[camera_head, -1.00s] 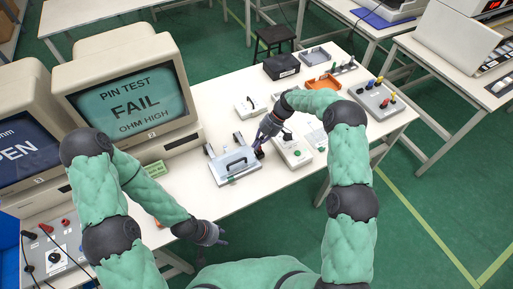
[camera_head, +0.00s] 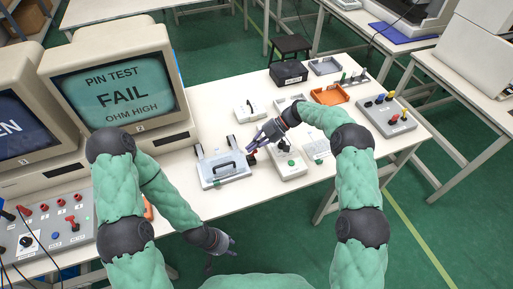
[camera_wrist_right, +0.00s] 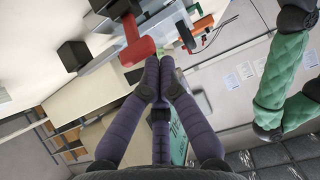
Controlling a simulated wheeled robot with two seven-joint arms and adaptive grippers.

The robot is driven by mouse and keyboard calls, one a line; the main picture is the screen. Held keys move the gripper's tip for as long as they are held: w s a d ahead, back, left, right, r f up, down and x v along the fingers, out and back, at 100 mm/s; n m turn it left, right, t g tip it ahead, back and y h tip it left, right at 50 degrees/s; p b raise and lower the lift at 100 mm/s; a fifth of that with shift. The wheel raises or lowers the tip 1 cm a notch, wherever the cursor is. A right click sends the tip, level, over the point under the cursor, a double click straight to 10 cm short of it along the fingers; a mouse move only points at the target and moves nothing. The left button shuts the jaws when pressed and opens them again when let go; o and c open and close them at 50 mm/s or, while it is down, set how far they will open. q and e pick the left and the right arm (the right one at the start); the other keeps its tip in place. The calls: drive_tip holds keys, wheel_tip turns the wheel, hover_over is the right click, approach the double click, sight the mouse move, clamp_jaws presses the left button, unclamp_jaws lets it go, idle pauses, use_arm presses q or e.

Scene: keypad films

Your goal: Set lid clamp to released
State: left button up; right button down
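The test fixture (camera_head: 212,180) is a pale box with a grey lid and black handle on the table, right of the FAIL monitor. A small red lever (camera_head: 251,161), apparently the lid clamp, is at its right side. In the right wrist view the red lever (camera_wrist_right: 137,42) is large, just left of my fingertips. My right gripper (camera_head: 257,139) is above and slightly right of the lever. Its fingertips (camera_wrist_right: 160,63) are together with nothing visible between them, apparently apart from the lever. My left gripper (camera_head: 226,250) is low at the table's front edge, fingers spread and empty.
A white box with a green button (camera_head: 290,164) stands close right of the fixture. A white device (camera_head: 249,107), an orange tray (camera_head: 330,95) and a black box (camera_head: 288,73) lie further back. The FAIL monitor (camera_head: 120,90) stands left. The table front is clear.

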drive_tip(key=shift+d+r, duration=0.3)
use_arm(q)
drive_tip(key=shift+d, duration=0.15)
use_arm(e)
drive_tip(key=shift+a+r, duration=0.1)
drive_tip(key=shift+r, duration=0.4)
